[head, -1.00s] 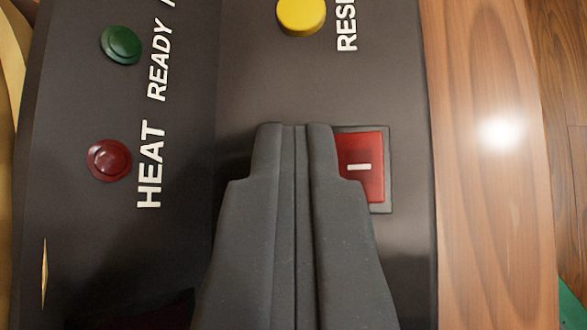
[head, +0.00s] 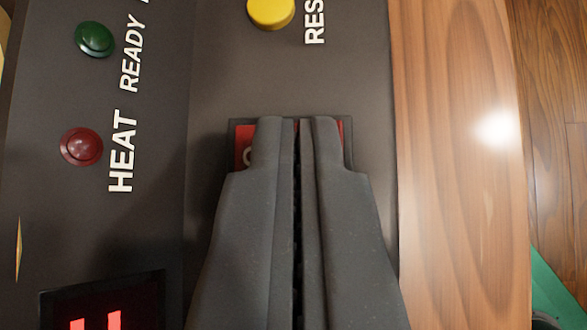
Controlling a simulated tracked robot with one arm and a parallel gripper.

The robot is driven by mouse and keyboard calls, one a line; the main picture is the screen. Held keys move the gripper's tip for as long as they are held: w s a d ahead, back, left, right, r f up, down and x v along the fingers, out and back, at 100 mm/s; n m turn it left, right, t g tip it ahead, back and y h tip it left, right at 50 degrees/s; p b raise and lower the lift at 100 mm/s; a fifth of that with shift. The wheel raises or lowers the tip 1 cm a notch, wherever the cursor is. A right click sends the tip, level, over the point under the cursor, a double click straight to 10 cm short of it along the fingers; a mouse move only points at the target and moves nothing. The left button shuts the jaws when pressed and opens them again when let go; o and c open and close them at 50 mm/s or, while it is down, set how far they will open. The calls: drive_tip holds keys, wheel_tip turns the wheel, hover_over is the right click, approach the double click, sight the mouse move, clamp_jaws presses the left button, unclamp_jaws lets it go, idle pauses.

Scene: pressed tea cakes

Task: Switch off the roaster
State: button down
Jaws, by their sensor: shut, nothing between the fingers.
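The roaster's dark control panel (head: 215,70) fills the left and middle of the head view. A red rocker switch (head: 244,134) in a dark frame sits on it, mostly hidden behind my gripper (head: 298,120). Its left end shows part of a white round mark, and a thin red strip shows at the right. My gripper is shut and empty, with its tips over the middle of the switch. I cannot tell whether they touch it, nor which way the rocker is tilted.
A yellow button (head: 270,12) is above the switch. A dark red HEAT lamp (head: 81,147) and a green READY lamp (head: 94,39) are at the left. A display (head: 140,300) with lit red segments is at lower left. A wooden edge (head: 450,170) borders the panel at right.

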drive_tip(key=r, duration=0.1)
drive_tip(key=r+b, duration=0.1)
drive_tip(key=r, duration=0.1)
drive_tip(key=shift+w+a+r, duration=0.2)
drive_tip(key=a+v, duration=0.1)
drive_tip(key=v, duration=0.9)
drive_tip(key=shift+w, duration=0.35)
drive_tip(key=shift+r, duration=0.15)
drive_tip(key=s+d+r+n+t+y, duration=0.1)
drive_tip(key=d+r+n+t, duration=0.1)
drive_tip(key=d+r, duration=0.8)
drive_tip(key=s+d+r+n+t+y, duration=0.15)
drive_tip(key=d+r, duration=0.25)
drive_tip(key=r, duration=1.2)
drive_tip(key=s+d+r+n+t, duration=0.1)
drive_tip(key=s+d+r, duration=0.2)
drive_tip(key=r, duration=0.3)
drive_tip(key=s+d+r+n+t+y, duration=0.1)
drive_tip(key=s+d+r+n+t, duration=0.1)
drive_tip(key=s+r, duration=0.3)
drive_tip(key=s+d+r+n+t+y, duration=0.1)
drive_tip(key=s+d+r, duration=0.3)
drive_tip(key=r, duration=0.3)
drive_tip(key=shift+s+d+r+n, duration=0.2)
drive_tip(key=shift+s+d+n, duration=0.15)
drive_tip(key=shift+s, duration=0.2)
drive_tip(key=shift+a+t+y, duration=0.1)
drive_tip(key=shift+t+y, duration=0.15)
